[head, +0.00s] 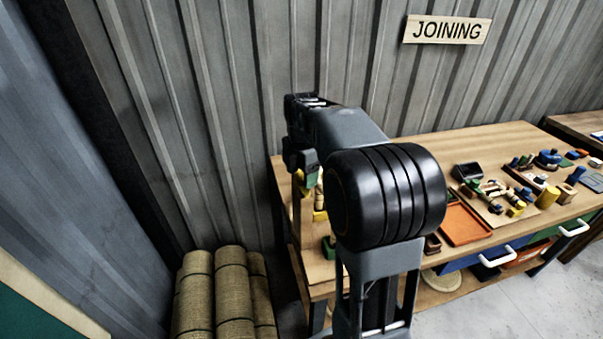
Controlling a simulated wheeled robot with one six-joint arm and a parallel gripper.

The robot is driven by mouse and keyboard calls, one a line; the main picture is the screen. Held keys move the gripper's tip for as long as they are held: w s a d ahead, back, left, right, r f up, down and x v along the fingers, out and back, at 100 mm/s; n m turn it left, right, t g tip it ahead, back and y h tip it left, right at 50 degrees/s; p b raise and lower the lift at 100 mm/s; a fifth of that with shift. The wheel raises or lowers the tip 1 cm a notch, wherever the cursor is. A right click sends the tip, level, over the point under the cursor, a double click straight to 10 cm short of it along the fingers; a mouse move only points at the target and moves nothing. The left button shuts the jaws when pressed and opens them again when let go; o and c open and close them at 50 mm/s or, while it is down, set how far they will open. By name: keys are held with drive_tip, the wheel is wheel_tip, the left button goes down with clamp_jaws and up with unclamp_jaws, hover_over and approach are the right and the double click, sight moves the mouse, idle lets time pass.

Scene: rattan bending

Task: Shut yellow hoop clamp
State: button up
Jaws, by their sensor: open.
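My gripper (301,171) is at the left end of the wooden bench, low over its top, seen small and partly from behind my own arm. Its jaws are open, and I see nothing held between them. Small yellow parts (319,201) show right below and beside the jaws, next to an upright wooden piece (303,212). They may belong to the yellow hoop clamp, but my arm hides much of this spot. I cannot tell the clamp's shape, whether it is open or shut, or whether the gripper touches it.
The bench (489,141) runs right along a corrugated wall. An orange tray (463,225), a yellow cylinder (547,197) and several small tools lie on its right part. A green block (328,247) sits near the left end. Rolled mats (234,290) stand left of the bench.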

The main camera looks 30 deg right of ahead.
drive_tip(key=shift+f, duration=0.15)
drive_tip(key=shift+c, duration=0.5)
drive_tip(key=c, duration=0.8)
